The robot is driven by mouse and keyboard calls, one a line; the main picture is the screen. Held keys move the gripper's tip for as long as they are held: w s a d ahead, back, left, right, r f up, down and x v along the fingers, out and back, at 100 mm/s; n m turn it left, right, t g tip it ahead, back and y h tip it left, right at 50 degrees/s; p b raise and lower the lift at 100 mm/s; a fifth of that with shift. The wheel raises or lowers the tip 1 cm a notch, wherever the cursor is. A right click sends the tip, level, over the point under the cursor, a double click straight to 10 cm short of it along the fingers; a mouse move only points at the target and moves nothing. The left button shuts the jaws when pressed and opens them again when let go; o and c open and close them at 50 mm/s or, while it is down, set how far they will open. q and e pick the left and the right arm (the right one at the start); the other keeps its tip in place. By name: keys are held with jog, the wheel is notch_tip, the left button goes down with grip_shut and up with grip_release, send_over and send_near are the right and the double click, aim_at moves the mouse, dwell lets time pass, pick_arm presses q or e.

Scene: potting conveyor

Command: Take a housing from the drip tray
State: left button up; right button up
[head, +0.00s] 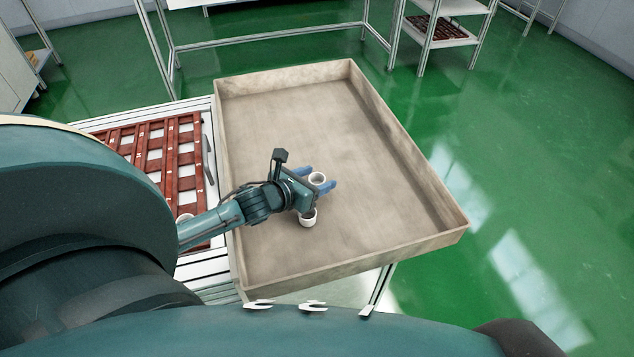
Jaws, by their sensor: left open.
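The drip tray (340,255) is a large, shallow beige box with low walls in the middle of the head view. Two small white cup-shaped housings are in it. One housing (317,179) is between the blue fingers of my left gripper (318,182), which is open around it. I cannot tell whether the fingers touch it. The other housing (307,219) stands upright just nearer to me, partly hidden by the gripper's body. My right gripper is not in view.
A red-brown slotted rack (155,150) lies on a white-framed table left of the tray. The rest of the tray floor is bare. Metal shelving (440,40) stands at the back, with open green floor to the right.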

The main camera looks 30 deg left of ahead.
pick_arm(q)
jog(key=shift+c, duration=0.6)
jog(key=c, duration=0.9)
jog(key=shift+c, duration=0.2)
